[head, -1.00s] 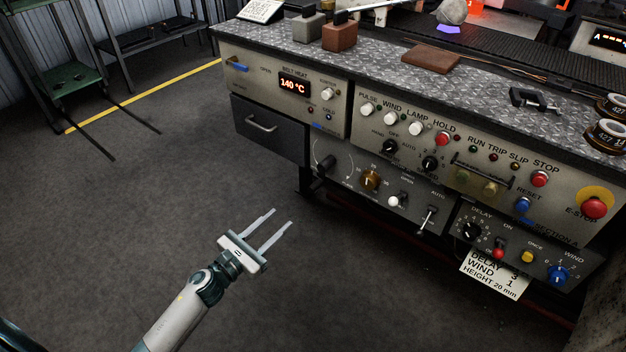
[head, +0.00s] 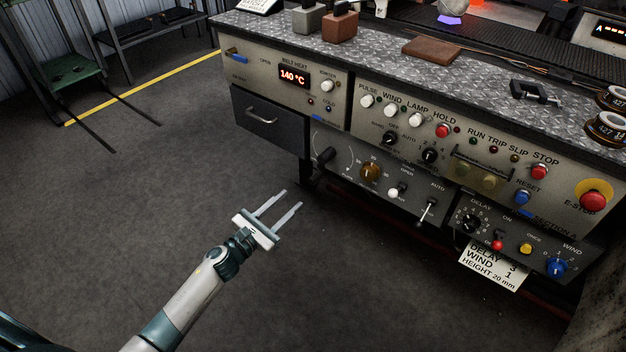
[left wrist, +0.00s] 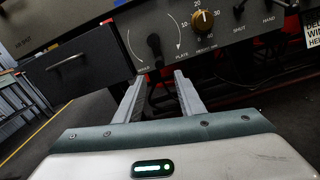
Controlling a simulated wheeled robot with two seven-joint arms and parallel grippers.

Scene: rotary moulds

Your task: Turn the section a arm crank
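The crank (head: 325,157) is a black handle on the left part of the lower grey panel, beside a curved white scale. In the left wrist view the crank (left wrist: 154,43) stands straight ahead of the fingers, with its knob end toward me. My left gripper (head: 291,198) is open and empty, below and left of the crank in the head view. Its fingertips (left wrist: 159,76) point toward the panel, apart from the crank. My right gripper is not in view.
A brass dial (head: 370,171) and a small lever (head: 428,212) sit right of the crank. A dark drawer (head: 268,122) with a handle is at its upper left. A paper card (head: 492,268) hangs below the right panel. The floor (head: 130,220) at left is clear.

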